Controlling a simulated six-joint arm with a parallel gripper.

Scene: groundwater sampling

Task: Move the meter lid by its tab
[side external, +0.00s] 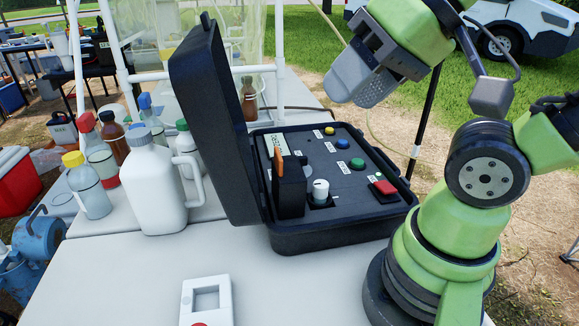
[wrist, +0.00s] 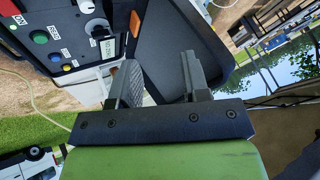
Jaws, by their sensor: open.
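The black meter case (side external: 330,235) stands open on the white table. Its big lid (side external: 215,120) is raised at the left, and it also shows in the wrist view (wrist: 175,35). Inside, a small black flap (side external: 291,187) stands upright on the panel, with an orange tab (side external: 277,160) at its left edge. The tab also shows in the wrist view (wrist: 134,24). A white knob (side external: 321,190) is right of the flap. My gripper (wrist: 162,82) is open and empty. In the side view my gripper (side external: 352,82) is above and behind the panel, well clear of the tab.
The panel has a yellow, a blue and a green button (side external: 357,163) and a red switch (side external: 385,187). A white jug (side external: 153,185) and several bottles (side external: 90,190) stand left of the case. A white device (side external: 206,300) lies at the front. The table between is clear.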

